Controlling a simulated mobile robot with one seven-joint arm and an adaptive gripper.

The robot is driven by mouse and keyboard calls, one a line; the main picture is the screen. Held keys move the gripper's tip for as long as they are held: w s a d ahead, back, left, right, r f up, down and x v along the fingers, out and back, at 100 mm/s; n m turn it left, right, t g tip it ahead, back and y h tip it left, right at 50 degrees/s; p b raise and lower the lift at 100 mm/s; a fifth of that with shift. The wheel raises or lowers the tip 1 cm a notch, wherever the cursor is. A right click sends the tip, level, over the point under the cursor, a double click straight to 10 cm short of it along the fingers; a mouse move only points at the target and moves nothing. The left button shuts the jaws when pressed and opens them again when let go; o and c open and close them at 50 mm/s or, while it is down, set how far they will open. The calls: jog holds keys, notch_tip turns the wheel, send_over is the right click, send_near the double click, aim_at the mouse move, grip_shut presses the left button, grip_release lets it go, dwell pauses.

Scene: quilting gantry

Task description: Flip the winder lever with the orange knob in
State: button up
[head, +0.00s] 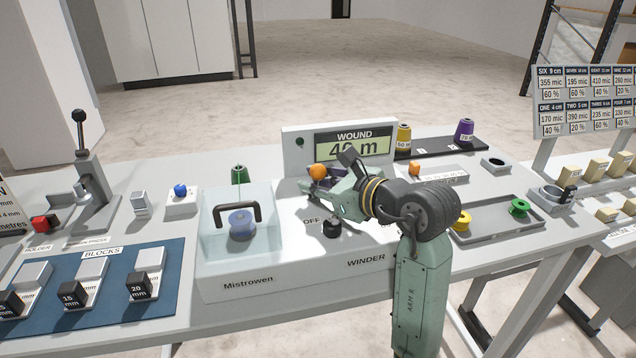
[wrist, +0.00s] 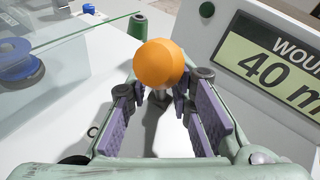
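The winder lever's orange knob (head: 318,172) stands on the white winder, just left of and below the display. In the wrist view the round orange knob (wrist: 158,63) is large, with a short grey stem below it. My gripper (head: 328,186) reaches in from the right at the knob. In the wrist view my gripper (wrist: 162,90) is open, with its purple-padded fingers apart on either side of the stem, below the ball. I cannot tell whether a finger touches it. The lever's base is mostly hidden by the gripper.
The display (head: 352,143) reads WOUND 40 m. A clear cover (head: 265,205) with a black handle encloses a blue spool on the left. A black OFF dial (head: 332,228) sits in front of the gripper. A grey tray (head: 490,226) holds spools on the right.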

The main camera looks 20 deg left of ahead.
jog(key=shift+o, duration=1.3)
jog(key=shift+s+a+r, duration=0.15)
jog(key=shift+s+a, duration=0.05)
jog(key=shift+w+d, duration=0.1)
jog(key=shift+d, duration=0.25)
jog(key=v, duration=1)
jog(key=shift+d+r, duration=0.1)
jog(key=shift+s+d+r, duration=0.15)
jog(key=shift+s+d, duration=0.3)
jog(key=shift+d, duration=0.1)
jog(key=shift+a, duration=0.1)
jog(key=shift+c, duration=0.5)
